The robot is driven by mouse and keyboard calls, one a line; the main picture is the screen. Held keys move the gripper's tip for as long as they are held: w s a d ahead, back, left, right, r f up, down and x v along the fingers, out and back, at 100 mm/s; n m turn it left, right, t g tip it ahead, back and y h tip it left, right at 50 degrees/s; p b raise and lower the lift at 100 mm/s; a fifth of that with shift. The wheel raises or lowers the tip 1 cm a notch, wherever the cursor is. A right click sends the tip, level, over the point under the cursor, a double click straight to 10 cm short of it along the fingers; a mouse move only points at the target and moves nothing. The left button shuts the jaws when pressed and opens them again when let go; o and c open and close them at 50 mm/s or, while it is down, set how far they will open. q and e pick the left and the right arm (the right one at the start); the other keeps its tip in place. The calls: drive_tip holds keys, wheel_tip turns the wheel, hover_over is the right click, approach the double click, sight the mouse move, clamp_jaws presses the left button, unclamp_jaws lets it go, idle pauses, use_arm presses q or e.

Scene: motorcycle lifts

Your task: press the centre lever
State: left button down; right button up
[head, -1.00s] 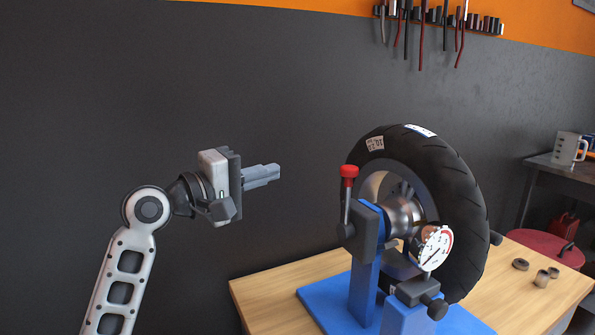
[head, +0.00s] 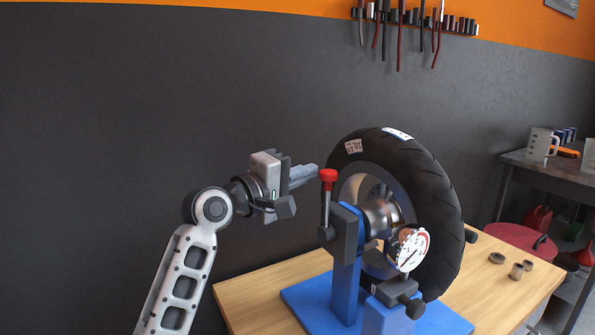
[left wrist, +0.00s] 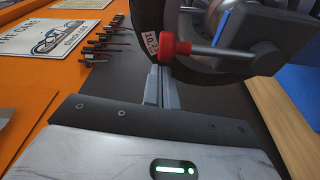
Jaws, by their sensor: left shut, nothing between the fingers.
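A lever (head: 326,206) with a red knob (head: 328,176) stands upright on the blue wheel stand (head: 346,275). In the left wrist view the red knob (left wrist: 174,48) and its metal rod show just beyond my fingertips. My left gripper (head: 312,172) is shut and empty, its fingers pointing right at about knob height. In the head view its tips end close to the knob and overlap its edge slightly; I cannot tell whether they touch. The closed fingers (left wrist: 160,84) also show in the left wrist view. My right gripper is not in view.
A black tyre (head: 430,190) on the stand's axle is right behind the lever. A dial gauge (head: 412,248) sits to the right, above the wooden table (head: 250,295). Small metal rings (head: 517,270) lie at the table's right.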

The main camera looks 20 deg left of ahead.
use_arm(q)
drive_tip(key=shift+s, duration=0.1)
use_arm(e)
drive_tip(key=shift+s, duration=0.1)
use_arm(q)
drive_tip(key=shift+s+d+m, duration=0.85)
drive_tip(key=shift+d+m, duration=0.1)
drive_tip(key=shift+m, duration=0.25)
drive_tip(key=s+d+f+m+h+b, duration=0.2)
drive_tip(key=s+d+m, duration=0.4)
drive_tip(key=m, duration=0.4)
drive_tip(key=shift+s+d+f+m+h, duration=0.25)
drive_tip(key=shift+f+h, duration=0.45)
drive_tip(key=shift+f, duration=0.35)
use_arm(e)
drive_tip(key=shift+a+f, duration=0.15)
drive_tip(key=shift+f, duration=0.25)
